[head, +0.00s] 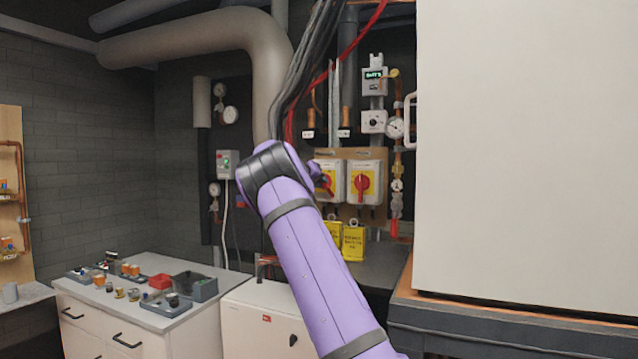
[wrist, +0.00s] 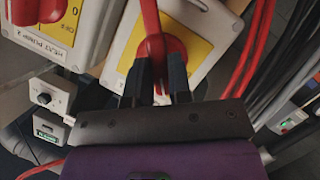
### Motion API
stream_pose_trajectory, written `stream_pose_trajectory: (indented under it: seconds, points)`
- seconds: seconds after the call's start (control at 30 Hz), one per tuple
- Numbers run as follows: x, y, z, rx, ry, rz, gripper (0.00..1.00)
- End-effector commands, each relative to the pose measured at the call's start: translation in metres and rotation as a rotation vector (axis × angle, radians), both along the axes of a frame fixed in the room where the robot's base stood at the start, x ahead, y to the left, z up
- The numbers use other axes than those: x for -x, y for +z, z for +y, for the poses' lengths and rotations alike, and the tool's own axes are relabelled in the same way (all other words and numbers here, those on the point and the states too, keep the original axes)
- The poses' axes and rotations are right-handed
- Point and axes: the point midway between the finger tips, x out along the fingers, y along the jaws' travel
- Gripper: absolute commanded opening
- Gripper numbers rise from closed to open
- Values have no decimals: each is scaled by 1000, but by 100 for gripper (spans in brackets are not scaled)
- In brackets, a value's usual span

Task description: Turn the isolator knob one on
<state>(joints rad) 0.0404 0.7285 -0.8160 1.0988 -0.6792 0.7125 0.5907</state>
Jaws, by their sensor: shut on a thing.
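Isolator one is a pale box with a yellow plate (wrist: 196,50) and a red knob (wrist: 172,46), seen close in the wrist view. In the head view it is the left of two isolators, and its red knob (head: 328,185) is partly hidden by my arm. My gripper (wrist: 160,82) is shut on the knob's red handle, with a dark finger on each side of it. In the head view my gripper is mostly hidden behind my purple wrist. The second isolator (head: 363,180) is beside it, its red handle upright; its knob also shows in the wrist view (wrist: 38,10).
Yellow tags (head: 353,243) hang below the isolators. Red and black cables (head: 308,70) run down close to the left isolator. A gauge (head: 396,127) and copper pipe are to the right. A large white panel (head: 525,150) fills the right side. A bench (head: 140,290) holds small parts.

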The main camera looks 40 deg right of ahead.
Motion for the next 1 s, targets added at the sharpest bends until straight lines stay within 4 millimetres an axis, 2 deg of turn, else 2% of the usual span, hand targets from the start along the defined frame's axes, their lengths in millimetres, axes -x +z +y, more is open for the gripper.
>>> stream_pose_trajectory:
  seconds: [0.5,1.0]
  points:
    - [3,0,-1,-181,-2,-428,0]
    - [4,-1,-1,-265,-2,-632,0]
